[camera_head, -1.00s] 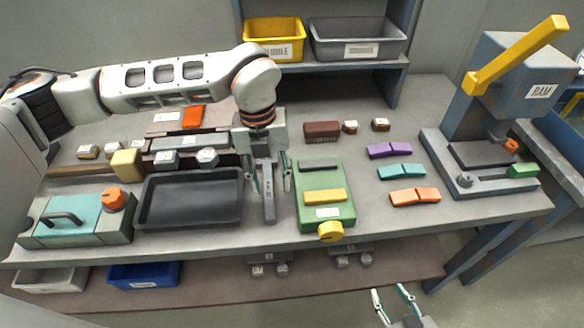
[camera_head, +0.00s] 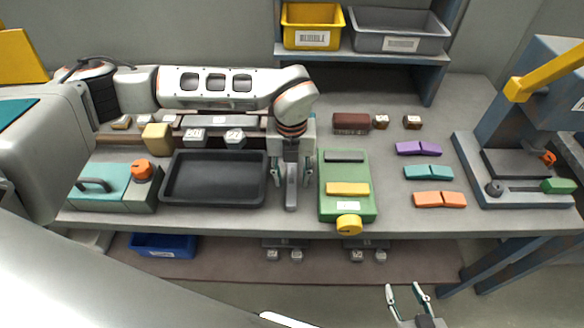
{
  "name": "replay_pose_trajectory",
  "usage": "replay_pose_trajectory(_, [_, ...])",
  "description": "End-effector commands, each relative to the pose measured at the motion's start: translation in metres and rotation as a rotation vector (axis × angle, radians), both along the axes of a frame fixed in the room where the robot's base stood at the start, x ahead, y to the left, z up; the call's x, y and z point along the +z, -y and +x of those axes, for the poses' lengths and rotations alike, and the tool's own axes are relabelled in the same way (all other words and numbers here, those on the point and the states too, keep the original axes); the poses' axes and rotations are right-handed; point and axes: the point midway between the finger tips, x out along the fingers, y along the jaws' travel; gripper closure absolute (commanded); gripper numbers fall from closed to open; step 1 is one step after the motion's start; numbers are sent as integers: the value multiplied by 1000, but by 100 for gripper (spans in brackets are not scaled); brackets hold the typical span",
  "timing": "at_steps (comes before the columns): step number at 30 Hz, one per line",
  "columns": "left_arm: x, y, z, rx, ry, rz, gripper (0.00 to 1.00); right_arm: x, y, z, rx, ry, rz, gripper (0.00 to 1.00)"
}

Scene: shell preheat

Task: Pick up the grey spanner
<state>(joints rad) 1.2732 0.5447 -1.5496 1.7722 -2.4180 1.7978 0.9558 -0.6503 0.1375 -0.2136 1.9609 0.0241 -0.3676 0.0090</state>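The grey spanner (camera_head: 291,198) lies lengthwise near the front of the bench, between the black tray and the green fixture. Its far end is partly hidden under my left gripper. My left gripper (camera_head: 291,182) points down over the spanner. Its two fingers stand apart, one on each side of the spanner, with visible gaps. My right gripper (camera_head: 410,297) is open and empty, low in the picture in front of the bench, away from the spanner.
The black tray (camera_head: 213,203) stands close left of the spanner. The green fixture (camera_head: 328,208) with a yellow knob stands close right. Purple (camera_head: 418,148), teal (camera_head: 428,172) and orange (camera_head: 439,199) pieces lie further right, before the blue press (camera_head: 515,198). Bare bench lies between.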

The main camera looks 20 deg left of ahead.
Motion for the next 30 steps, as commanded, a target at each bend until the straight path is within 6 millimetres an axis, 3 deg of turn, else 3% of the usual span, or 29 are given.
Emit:
replay_pose_trajectory(4, [0,0,0,0,0,0,65,0,0,1,0,1,-1,60])
replay_pose_trajectory(8, [0,0,0,-1,0,0,99,0,1,1,0,1,-1,60])
replay_pose_trajectory(22, [6,1,1,-1,2,-2,100,1,1,1,0,3,-3,60])
replay_pose_trajectory(26, [18,1,1,-1,4,-3,100,1,1,1,0,3,-3,60])
replay_pose_trajectory(30, [43,1,2,-1,6,-2,100,0,1,2,0,3,-3,60])
